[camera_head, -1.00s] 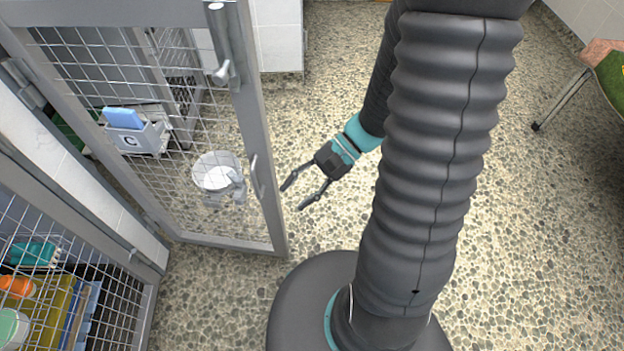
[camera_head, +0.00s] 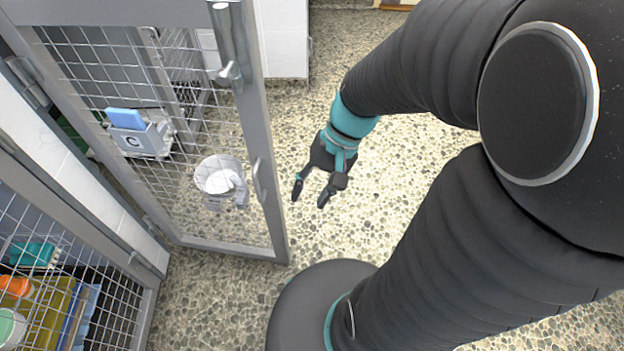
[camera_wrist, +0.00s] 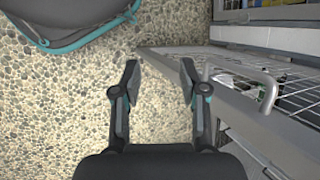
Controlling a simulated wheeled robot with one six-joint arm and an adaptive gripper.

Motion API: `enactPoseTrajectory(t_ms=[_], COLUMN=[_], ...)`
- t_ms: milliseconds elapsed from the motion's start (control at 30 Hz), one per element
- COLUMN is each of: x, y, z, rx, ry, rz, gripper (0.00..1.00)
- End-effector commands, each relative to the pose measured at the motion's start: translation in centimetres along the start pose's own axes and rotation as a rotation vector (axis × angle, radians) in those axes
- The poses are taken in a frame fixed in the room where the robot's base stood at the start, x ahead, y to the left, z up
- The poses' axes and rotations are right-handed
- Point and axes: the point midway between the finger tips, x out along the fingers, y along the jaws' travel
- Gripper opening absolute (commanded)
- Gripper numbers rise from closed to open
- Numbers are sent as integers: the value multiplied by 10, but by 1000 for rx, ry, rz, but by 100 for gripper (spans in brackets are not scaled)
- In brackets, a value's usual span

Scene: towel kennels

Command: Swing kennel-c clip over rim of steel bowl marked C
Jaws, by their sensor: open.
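A pale, shiny round bowl (camera_head: 216,177) shows through the mesh of the kennel door in the head view. A light grey curved piece (camera_head: 239,188), perhaps the clip, overlaps its right side; I cannot tell whether it hangs on the bowl or on something else. No letter is readable on the bowl. My gripper (camera_head: 311,194) is open and empty, to the right of the door, with the door's edge between it and the bowl.
The framed mesh door (camera_head: 262,140) has a handle (camera_head: 259,181) on its edge; the handle also shows in the wrist view (camera_wrist: 268,88). Behind the mesh stands a grey holder marked C (camera_head: 135,141) with a blue item. Another mesh front is at lower left.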

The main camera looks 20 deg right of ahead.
Motion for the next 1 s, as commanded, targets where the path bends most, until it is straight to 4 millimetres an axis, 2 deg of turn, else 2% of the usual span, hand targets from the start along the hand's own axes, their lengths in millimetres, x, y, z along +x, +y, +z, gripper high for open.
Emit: enactPoseTrajectory(t_ms=[400, 1000], x=[-21, -30], y=[1, 0], z=[6, 8], rx=[-121, -157], ry=[146, 196], rz=[103, 131], gripper=[43, 43])
